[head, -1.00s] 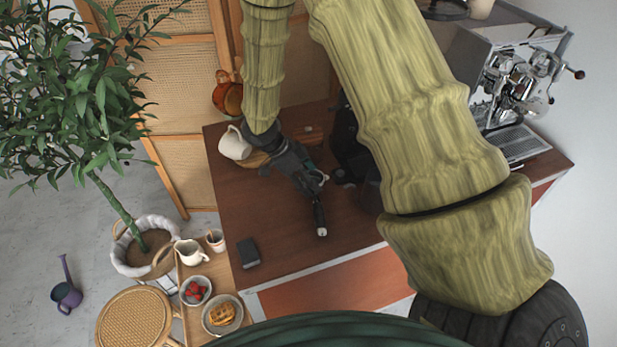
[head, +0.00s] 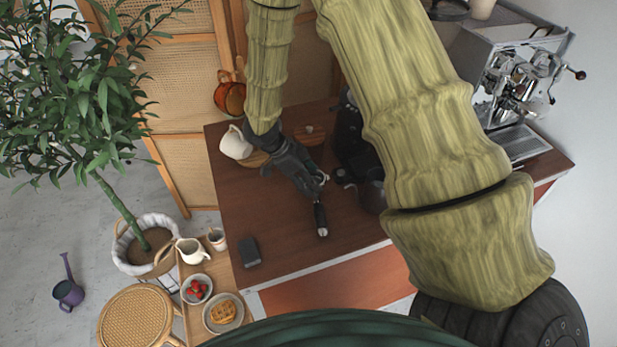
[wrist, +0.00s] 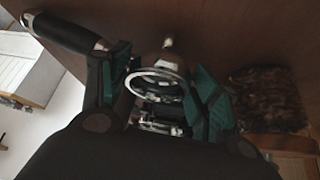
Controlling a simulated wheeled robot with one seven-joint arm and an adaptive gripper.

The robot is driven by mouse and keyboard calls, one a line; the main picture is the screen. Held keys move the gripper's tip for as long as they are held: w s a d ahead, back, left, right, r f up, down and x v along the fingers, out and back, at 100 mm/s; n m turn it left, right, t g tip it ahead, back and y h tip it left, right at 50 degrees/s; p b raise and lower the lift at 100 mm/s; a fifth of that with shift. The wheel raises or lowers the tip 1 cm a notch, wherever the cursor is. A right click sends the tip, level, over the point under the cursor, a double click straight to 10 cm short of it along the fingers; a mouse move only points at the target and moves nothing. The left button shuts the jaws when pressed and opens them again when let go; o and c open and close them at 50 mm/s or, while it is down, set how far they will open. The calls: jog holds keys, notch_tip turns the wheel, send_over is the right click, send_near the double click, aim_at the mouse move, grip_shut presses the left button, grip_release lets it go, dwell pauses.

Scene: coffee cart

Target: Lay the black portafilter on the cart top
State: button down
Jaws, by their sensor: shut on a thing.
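The black portafilter shows in the head view by its black handle (head: 321,218), which points toward the front edge of the cart top (head: 280,225). My gripper (head: 318,180) is at its metal head. In the wrist view, my gripper (wrist: 165,88) has its green-padded fingers on either side of the portafilter's round metal basket (wrist: 158,84), and the black handle (wrist: 68,32) runs to the upper left. The gripper is shut on the portafilter. It is low over the brown cart top; I cannot tell whether the portafilter touches it.
A white jug (head: 235,144) stands behind left of my gripper. A black grinder (head: 352,140) and a dark cup (head: 373,190) stand to the right, the espresso machine (head: 515,85) farther right. A dark block (head: 249,252) lies front left. The front middle is clear.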

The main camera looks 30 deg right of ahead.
jog(key=shift+c, duration=1.3)
grip_release()
jog(key=v, duration=1.2)
jog(key=shift+a, duration=0.15)
